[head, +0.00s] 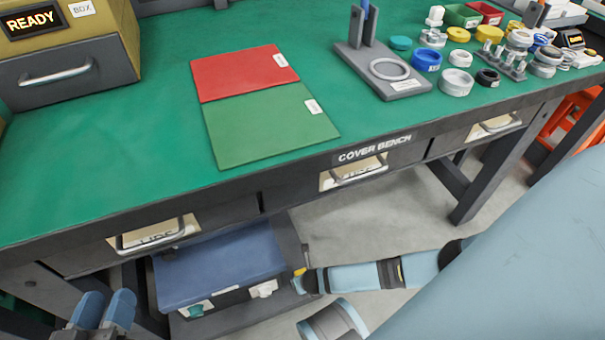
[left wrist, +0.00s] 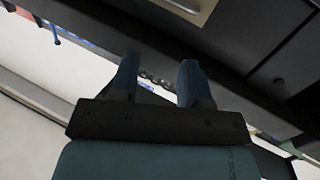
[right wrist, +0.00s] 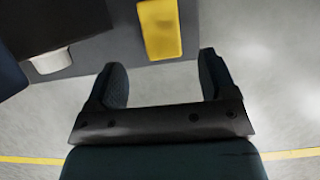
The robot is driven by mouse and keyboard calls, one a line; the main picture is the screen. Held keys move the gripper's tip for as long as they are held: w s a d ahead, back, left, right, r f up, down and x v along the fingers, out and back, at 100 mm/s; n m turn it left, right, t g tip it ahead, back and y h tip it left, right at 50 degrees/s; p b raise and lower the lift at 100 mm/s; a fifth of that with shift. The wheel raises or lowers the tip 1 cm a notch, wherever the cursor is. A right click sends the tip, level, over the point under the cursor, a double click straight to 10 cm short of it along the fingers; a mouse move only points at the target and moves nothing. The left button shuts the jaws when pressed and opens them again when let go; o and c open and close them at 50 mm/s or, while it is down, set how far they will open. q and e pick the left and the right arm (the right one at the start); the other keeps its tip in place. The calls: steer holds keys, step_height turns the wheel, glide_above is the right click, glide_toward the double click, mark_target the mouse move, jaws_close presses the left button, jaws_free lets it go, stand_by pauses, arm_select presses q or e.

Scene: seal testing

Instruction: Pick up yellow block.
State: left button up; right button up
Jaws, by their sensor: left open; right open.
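The yellow block (right wrist: 161,28) lies on the grey lower shelf, close to its edge, at the top middle of the right wrist view. In the head view only a small yellow patch of the block (head: 299,271) shows beside my right arm's end. My right gripper (right wrist: 162,72) is open and empty. Its fingers point toward the block, which appears just beyond the fingertips, roughly between them. My left gripper (head: 106,297) is open and empty at the bottom left, in front of the bench.
The green bench (head: 160,150) stands above the shelf, with drawers along its front. A blue box (head: 220,265) sits on the lower shelf, left of the block. A white part (head: 264,289) lies near the block. Open floor (head: 380,215) shows beyond my right arm.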

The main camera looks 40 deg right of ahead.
steer(key=b+x, duration=0.1)
steer(key=x, duration=0.1)
steer(key=shift+w+f, duration=0.2)
steer(key=shift+f, duration=0.1)
steer(key=b+x, duration=0.3)
steer(key=x, duration=0.1)
steer(key=shift+w+d+f+b, duration=0.1)
steer(key=shift+w+b, duration=0.05)
steer(key=shift+b, duration=0.25)
steer(key=shift+w+f, duration=0.2)
steer(key=shift+f, duration=0.05)
arm_select(q)
steer(key=w+a+m+t, duration=0.1)
steer(key=m, duration=0.1)
steer(key=w+r+m+t+h, duration=0.1)
steer(key=w+m, duration=0.1)
steer(key=shift+a, duration=0.4)
arm_select(e)
steer(key=shift+d, duration=0.1)
steer(key=c, duration=1.1)
steer(key=shift+r, duration=0.1)
